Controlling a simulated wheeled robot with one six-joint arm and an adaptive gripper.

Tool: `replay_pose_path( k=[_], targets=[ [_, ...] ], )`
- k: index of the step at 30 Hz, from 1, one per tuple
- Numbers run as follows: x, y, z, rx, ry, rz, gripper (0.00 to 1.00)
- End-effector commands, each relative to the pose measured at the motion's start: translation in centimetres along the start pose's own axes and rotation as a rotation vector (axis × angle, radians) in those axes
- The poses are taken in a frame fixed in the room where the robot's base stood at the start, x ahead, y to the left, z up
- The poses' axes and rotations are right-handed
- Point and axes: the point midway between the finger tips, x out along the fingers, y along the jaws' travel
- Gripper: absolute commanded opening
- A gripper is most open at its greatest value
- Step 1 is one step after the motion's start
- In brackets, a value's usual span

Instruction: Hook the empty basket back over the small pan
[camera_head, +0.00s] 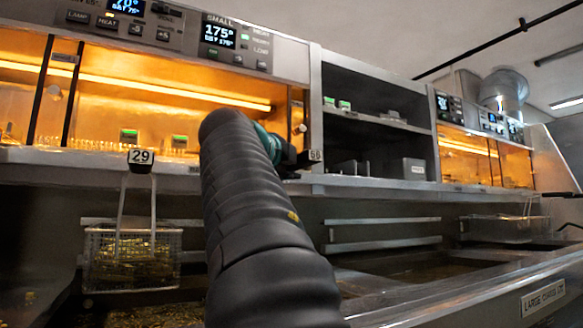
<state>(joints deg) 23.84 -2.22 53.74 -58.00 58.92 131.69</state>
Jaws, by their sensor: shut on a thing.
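My gripper (292,158) is at the far end of my dark arm, in front of the lit cabinet's lower right corner. A control panel marked SMALL (236,42) is above. An open pan with dark oil (415,268) lies below, right of my arm; I cannot tell whether it is the small pan.
A wire basket tagged 29 (132,258) hangs at left with food in it, over another oil pan (150,317). Another basket (510,229) hangs at far right. Metal rails (385,243) run along the back wall. A steel ledge (400,187) juts out above them.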

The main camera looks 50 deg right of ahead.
Motion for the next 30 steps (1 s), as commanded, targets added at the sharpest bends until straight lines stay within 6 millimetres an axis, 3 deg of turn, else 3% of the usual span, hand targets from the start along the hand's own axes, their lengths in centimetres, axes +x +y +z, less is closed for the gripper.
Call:
replay_pose_path(
  k=[12,13,16,26,30],
  targets=[
    [0.0,0.2,0.0,0.001,-0.001,0.0,0.0],
    [0.0,0.2,0.0,0.0,-0.001,0.0,0.29],
    [0.0,0.2,0.0,0.0,-0.001,0.0,0.53],
    [-0.1,0.3,0.0,-0.001,-0.001,0.001,0.53],
    [-1.2,0.2,0.1,0.0,-0.003,0.0,0.53]
  ],
)
